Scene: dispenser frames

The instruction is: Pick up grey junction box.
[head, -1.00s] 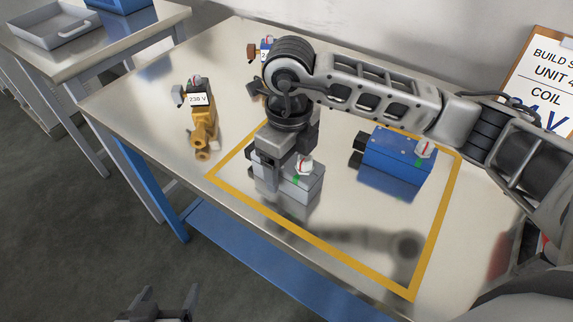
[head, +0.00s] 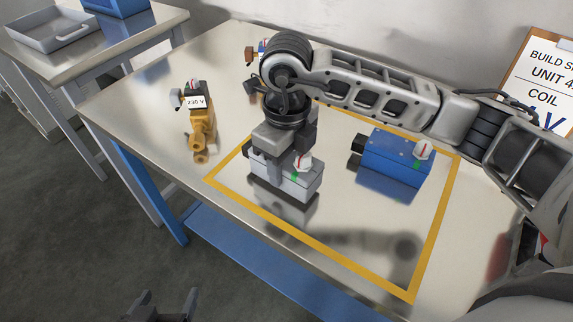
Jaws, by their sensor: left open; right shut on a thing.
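The grey junction box (head: 296,184) is inside the yellow taped square, near its left side. It has a white knob with a red mark and a green mark on its near right end. My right gripper (head: 270,165) comes down on the box from above and is shut on it; the arm hides the far part of the box. I cannot tell whether the box touches the table. My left gripper (head: 160,308) is open and empty at the bottom edge, over the floor in front of the table.
A blue box (head: 397,158) with a similar knob stands right in the yellow square (head: 340,262). A brass valve with a 230 V coil (head: 200,120) stands left of the square. Another valve (head: 262,50) is partly hidden behind my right arm. A clipboard sign (head: 545,80) stands at the right.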

